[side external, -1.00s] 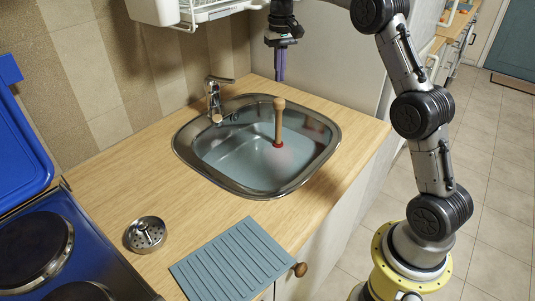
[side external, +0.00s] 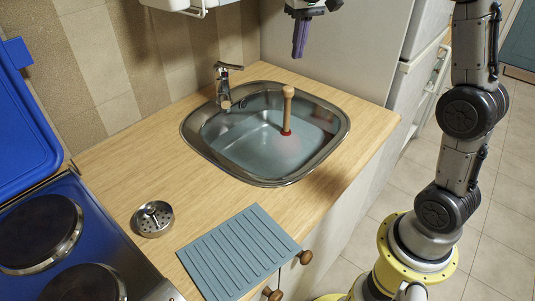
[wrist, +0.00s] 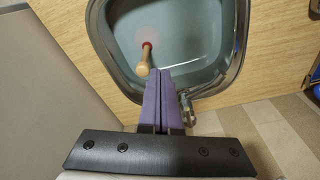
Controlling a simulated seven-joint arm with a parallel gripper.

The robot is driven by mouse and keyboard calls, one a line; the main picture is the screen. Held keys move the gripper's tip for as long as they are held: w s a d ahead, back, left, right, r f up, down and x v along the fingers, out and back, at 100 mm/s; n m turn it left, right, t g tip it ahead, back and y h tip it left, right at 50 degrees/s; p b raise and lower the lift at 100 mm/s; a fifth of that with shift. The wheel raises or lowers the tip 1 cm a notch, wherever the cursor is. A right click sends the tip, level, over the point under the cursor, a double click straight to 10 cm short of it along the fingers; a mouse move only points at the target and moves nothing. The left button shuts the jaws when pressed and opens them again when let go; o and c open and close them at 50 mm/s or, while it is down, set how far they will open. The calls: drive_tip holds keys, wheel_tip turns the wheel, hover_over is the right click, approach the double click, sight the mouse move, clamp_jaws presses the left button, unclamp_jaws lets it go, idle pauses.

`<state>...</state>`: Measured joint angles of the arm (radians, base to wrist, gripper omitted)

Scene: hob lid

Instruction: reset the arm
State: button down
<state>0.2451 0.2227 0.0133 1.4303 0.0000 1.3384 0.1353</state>
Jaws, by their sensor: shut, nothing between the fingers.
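My gripper (side external: 297,56) hangs above and behind the sink (side external: 215,160) in the side external view, clear of the worktop. Its purple fingers point down, are shut together and hold nothing. In the wrist view my gripper (wrist: 166,72) appears in front of the sink (wrist: 240,45). A plunger with a wooden handle (side external: 288,108) and a red part at its foot stands in the water in the sink. It also shows in the wrist view (wrist: 144,62), just beyond the fingertips and apart from them in the side external view.
The tap (side external: 223,85) rises behind the sink. A metal strainer (side external: 154,218) and a grey-blue ribbed mat (side external: 238,250) lie on the wooden worktop (side external: 130,165). A blue hob (side external: 100,230) with its lid (side external: 22,120) raised is at left. A white rack (side external: 180,5) hangs above.

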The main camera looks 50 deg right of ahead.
drive_tip(key=s+a+n+t, duration=0.1)
drive_tip(key=s+a, duration=0.3)
drive_tip(key=s, duration=0.3)
drive_tip(key=s+a+n+t, duration=0.15)
drive_tip(key=s+a, duration=0.25)
drive_tip(key=s, duration=0.4)
drive_tip(key=s+a+f+n+t, duration=0.1)
drive_tip(key=s+a+f+n, duration=0.1)
drive_tip(key=s+f, duration=0.4)
drive_tip(key=s, duration=0.4)
drive_tip(key=shift+s+a+f, duration=0.2)
drive_tip(key=shift+s+a, duration=0.05)
drive_tip(key=shift+s, duration=0.1)
